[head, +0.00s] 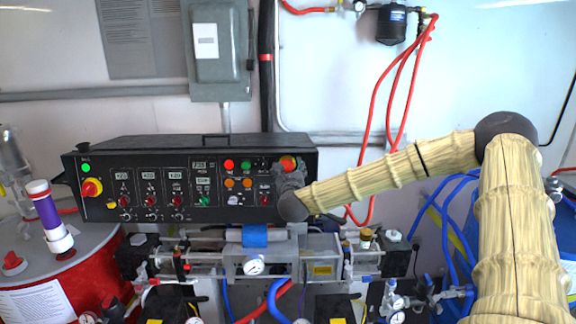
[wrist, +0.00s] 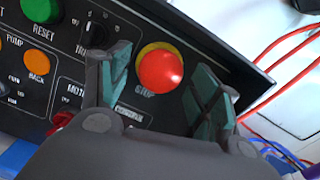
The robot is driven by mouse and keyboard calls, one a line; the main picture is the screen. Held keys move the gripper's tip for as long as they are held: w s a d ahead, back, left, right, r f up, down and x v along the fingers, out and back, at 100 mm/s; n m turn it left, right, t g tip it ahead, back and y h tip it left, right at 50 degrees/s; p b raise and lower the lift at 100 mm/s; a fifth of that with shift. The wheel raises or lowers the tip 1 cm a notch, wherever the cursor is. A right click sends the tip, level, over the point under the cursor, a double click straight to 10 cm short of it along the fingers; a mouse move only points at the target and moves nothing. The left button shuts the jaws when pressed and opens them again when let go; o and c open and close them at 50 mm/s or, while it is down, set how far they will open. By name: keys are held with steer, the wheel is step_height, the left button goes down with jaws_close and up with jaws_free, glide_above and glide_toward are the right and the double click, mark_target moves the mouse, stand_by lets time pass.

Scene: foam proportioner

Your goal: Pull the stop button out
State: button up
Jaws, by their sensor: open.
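The stop button is a red mushroom knob (wrist: 161,71) on a yellow ring, with the label STOP below it in the wrist view. My gripper (wrist: 166,82) is open, with one green-padded finger on each side of the knob in the wrist view. A gap shows between the knob and each finger. I cannot tell how deep the fingertips reach around it. In the head view my gripper (head: 288,178) is in front of the panel's right end.
A green reset button (wrist: 42,9) and an orange back button (wrist: 37,61) sit left of the knob. A red-and-yellow switch (head: 92,188) is at the panel's left end. Pipes and a gauge (head: 253,265) lie below the panel. Red hoses (head: 372,120) hang to the right.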

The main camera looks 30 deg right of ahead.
steer(key=shift+w+d, duration=0.15)
steer(key=shift+w, duration=0.15)
steer(key=shift+c, duration=0.3)
jaws_close()
steer(key=shift+f, duration=0.1)
steer(key=shift+s+b, duration=0.1)
steer(key=shift+b, duration=0.2)
steer(key=shift+s+a+f+b, duration=0.1)
steer(key=shift+s+a+b, duration=0.15)
steer(key=shift+b, duration=0.4)
steer(key=shift+s+a+r+b, duration=0.2)
steer(key=shift+s+b, duration=0.1)
steer(key=shift+b, duration=0.1)
